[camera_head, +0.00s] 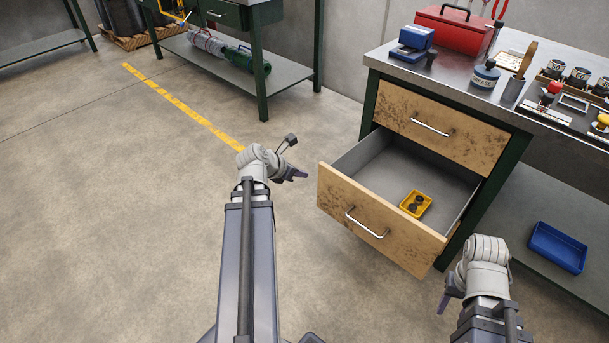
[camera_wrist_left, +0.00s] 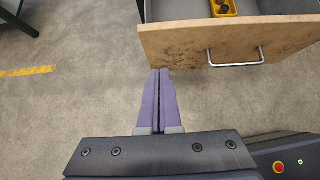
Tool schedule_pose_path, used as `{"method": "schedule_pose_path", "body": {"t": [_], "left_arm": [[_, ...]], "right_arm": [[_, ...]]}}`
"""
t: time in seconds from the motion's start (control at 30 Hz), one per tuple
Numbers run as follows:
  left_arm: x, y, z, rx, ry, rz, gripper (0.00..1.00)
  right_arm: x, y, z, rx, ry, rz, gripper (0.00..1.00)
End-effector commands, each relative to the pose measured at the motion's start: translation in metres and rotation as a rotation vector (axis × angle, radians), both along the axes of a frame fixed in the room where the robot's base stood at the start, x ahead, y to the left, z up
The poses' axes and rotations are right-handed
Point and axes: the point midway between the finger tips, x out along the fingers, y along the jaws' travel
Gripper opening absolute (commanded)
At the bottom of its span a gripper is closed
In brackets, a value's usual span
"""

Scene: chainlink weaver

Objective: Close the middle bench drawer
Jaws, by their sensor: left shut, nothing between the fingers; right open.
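The middle bench drawer has a worn wooden front (camera_head: 372,221) with a metal handle (camera_head: 367,224), and it is pulled well out below a shut upper drawer (camera_head: 441,124). A yellow tray (camera_head: 415,203) with small dark parts lies inside it. My left gripper (camera_head: 304,174) is to the left of the drawer front, apart from it. In the left wrist view my left gripper (camera_wrist_left: 160,74) is shut and empty, with its tips below the left part of the drawer front (camera_wrist_left: 232,42) in the picture. My right gripper (camera_head: 443,302) is near the lower right, below the drawer's right corner; its fingers are partly hidden.
The bench top (camera_head: 452,84) carries a red toolbox (camera_head: 460,30), a blue device (camera_head: 412,43), a grease tin (camera_head: 485,74) and other small items. A blue bin (camera_head: 557,247) sits on the lower shelf at right. The floor left of the drawer is clear.

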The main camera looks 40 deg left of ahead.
Motion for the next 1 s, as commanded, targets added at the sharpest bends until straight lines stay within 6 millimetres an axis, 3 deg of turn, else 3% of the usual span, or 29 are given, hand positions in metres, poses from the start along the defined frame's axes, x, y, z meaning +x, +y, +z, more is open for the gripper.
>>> {"method": "schedule_pose_path", "body": {"t": [0.03,0.1,0.4,0.7,1.0], "left_arm": [[0.009,0.0,-0.014,0.001,0.0,-0.004,0.0],[0.019,0.0,-0.025,0.001,0.001,-0.004,0.0],[0.058,-0.004,-0.063,0.001,0.001,-0.004,0.0],[0.092,-0.007,-0.056,0.002,0.001,-0.004,0.0],[0.096,-0.008,-0.056,0.002,0.001,-0.002,0.0]], "right_arm": [[0.0,0.0,-0.014,-0.001,0.0,0.0,0.5],[0.0,-0.001,-0.025,-0.003,-0.001,0.001,0.5],[0.001,-0.001,-0.063,-0.007,-0.003,0.006,0.5],[0.001,-0.001,-0.056,-0.007,-0.003,0.005,0.5],[0.001,-0.001,-0.056,-0.007,-0.003,0.005,0.5]]}}
